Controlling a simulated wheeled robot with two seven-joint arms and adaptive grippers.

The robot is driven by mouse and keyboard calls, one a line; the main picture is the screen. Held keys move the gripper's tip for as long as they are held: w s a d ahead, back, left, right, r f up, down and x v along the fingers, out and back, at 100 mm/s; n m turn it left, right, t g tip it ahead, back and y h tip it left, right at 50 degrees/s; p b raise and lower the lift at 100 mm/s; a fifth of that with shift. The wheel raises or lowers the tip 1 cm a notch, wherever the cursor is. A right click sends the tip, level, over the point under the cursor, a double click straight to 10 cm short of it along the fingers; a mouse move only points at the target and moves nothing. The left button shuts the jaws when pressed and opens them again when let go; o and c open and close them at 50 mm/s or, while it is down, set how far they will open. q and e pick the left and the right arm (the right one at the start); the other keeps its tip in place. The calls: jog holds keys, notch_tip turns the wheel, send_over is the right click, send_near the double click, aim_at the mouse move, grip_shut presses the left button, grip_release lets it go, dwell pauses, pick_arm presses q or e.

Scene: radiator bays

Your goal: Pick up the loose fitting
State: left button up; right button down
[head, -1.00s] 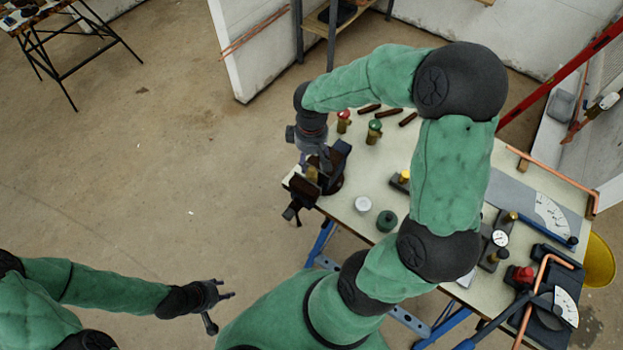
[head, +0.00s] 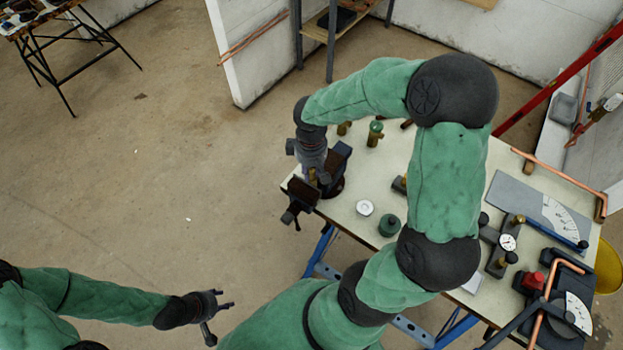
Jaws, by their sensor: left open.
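A dark bench vise (head: 328,186) stands at the near-left corner of the workbench. A small brass piece (head: 312,176) shows at its jaws; I cannot tell whether this is the loose fitting. My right gripper (head: 316,170) points down at the vise, right over the brass piece. Its fingers are mostly hidden by its own wrist and the vise, so its grip is unclear. My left gripper (head: 222,306) is open and empty, away from the bench over the floor. A green-topped brass valve (head: 376,133) stands behind the vise.
The workbench (head: 410,150) also holds a white round tin (head: 364,207), a dark green pot (head: 389,225), a pressure gauge (head: 508,242) and bent copper pipe (head: 556,180). My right arm covers the bench's middle.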

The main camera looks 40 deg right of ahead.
jog(key=shift+r, duration=0.2)
jog(key=shift+r+p, duration=1.2)
jog(key=shift+r, duration=0.15)
jog(key=shift+r+p, duration=1.7)
jog(key=shift+r, duration=0.6)
jog(key=shift+f, duration=0.1)
